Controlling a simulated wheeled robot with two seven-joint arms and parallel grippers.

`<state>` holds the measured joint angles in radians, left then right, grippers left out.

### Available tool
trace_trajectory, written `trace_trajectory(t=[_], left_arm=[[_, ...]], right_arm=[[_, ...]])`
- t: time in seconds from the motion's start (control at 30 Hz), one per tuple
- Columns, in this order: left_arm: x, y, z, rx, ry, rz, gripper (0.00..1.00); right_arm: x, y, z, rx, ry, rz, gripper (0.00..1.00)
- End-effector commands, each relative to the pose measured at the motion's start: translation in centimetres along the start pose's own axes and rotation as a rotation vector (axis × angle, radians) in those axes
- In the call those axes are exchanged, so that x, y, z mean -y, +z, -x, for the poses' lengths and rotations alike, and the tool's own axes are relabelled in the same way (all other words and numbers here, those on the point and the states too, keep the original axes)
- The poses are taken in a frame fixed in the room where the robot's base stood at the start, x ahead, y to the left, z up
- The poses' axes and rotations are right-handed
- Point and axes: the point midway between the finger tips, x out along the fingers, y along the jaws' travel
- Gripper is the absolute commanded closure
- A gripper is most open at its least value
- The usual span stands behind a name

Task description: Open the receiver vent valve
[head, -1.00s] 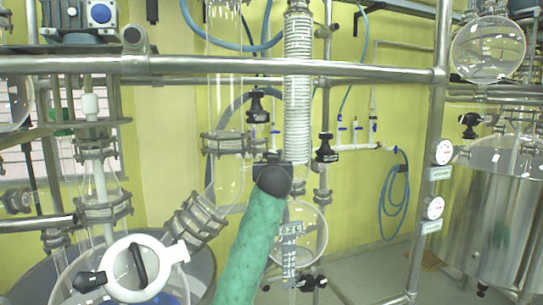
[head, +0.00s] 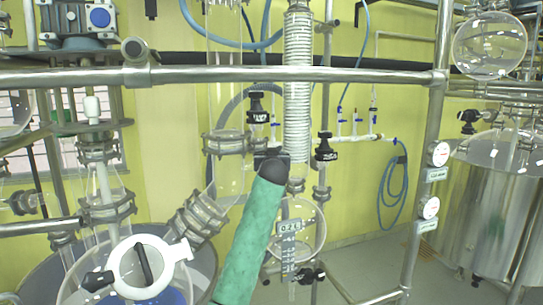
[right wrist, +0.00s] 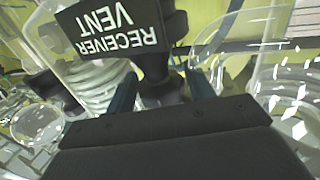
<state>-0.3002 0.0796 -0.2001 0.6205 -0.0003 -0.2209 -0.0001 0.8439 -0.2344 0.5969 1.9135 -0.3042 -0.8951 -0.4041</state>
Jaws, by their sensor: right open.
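The receiver vent valve shows close up in the right wrist view, with a black label (right wrist: 116,32) reading "RECEIVER VENT" upside down and a dark stem (right wrist: 161,85) beside it. My right gripper (right wrist: 161,90) is open, with one blue-grey finger on each side of the stem. I cannot tell if the fingers touch it. In the head view my green-sleeved right arm (head: 248,235) reaches up in front of the glassware and hides most of the gripper. I cannot tell whether the valve is open. My left gripper is not in view.
A coiled glass condenser (head: 298,85) stands behind my arm, with other black valves (head: 257,105) (head: 325,148) on either side. A metal rail (head: 220,76) crosses above. A graduated round receiver (head: 305,232) hangs below. Steel vessels (head: 490,205) stand at the right.

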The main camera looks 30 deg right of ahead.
Motion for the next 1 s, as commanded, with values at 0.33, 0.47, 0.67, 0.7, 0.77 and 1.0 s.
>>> trace_trajectory(t=[0.33, 0.47, 0.67, 0.7, 0.77, 1.0], left_arm=[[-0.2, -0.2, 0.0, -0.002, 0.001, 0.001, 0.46], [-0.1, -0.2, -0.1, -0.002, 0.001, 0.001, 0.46], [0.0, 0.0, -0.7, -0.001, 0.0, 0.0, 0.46], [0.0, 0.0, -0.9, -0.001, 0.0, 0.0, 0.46], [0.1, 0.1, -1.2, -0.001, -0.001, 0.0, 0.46], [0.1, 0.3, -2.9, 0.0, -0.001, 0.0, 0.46]], right_arm=[[0.0, 0.0, 0.0, 0.0, 0.0, 0.0, 0.78], [0.0, 0.1, 0.0, 0.0, -0.005, 0.001, 0.78], [-0.1, 0.2, 0.0, -0.001, -0.047, 0.003, 0.78], [-0.1, 0.2, 0.0, -0.001, -0.062, 0.004, 0.78], [-0.2, 0.2, 0.0, -0.001, -0.088, 0.004, 0.78], [-0.2, 0.4, 0.0, -0.001, -0.235, 0.006, 0.78]])
